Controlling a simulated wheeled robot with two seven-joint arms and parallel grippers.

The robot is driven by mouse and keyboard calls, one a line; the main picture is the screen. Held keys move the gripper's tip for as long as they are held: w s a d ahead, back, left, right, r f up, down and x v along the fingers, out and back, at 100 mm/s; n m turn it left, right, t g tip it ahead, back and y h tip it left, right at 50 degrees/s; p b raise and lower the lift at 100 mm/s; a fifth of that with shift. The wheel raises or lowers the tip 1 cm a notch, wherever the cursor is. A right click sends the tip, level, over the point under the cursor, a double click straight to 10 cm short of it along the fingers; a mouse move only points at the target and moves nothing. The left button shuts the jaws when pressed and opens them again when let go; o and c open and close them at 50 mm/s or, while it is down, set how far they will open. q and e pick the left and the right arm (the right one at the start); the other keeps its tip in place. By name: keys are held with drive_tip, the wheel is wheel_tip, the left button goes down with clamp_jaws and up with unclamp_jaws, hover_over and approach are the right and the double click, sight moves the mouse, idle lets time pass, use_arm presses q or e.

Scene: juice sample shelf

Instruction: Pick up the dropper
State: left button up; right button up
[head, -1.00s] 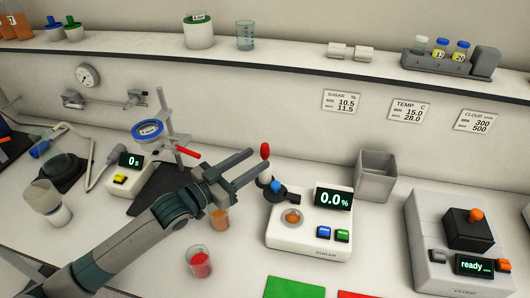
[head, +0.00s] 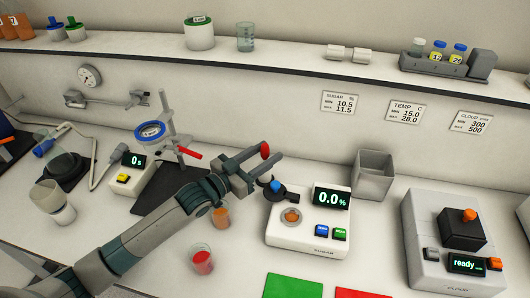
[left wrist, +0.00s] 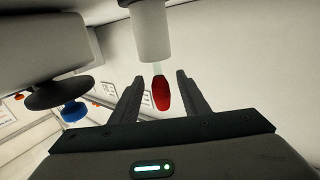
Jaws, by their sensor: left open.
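The dropper shows as a red bulb (head: 265,150) at my left gripper's tips in the head view. In the left wrist view the red bulb (left wrist: 161,94) lies between the two fingers, with a short pale stem running into a whitish cylinder (left wrist: 151,32). My left gripper (head: 273,153) is open around the bulb, and in the left wrist view gaps show on both sides of it. The rest of the dropper is hidden. My right gripper is not in view.
The sugar meter (head: 290,237) with its blue knob (head: 276,186) stands just right of and below the gripper. A grey bin (head: 373,177) is farther right. Cups of orange (head: 220,217) and red (head: 203,262) liquid stand under my left arm. The cloud meter (head: 430,252) is at the right.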

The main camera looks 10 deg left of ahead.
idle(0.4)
use_arm(q)
clamp_jaws()
wheel_tip(320, 180, up, 10)
drive_tip(key=shift+b, duration=1.15)
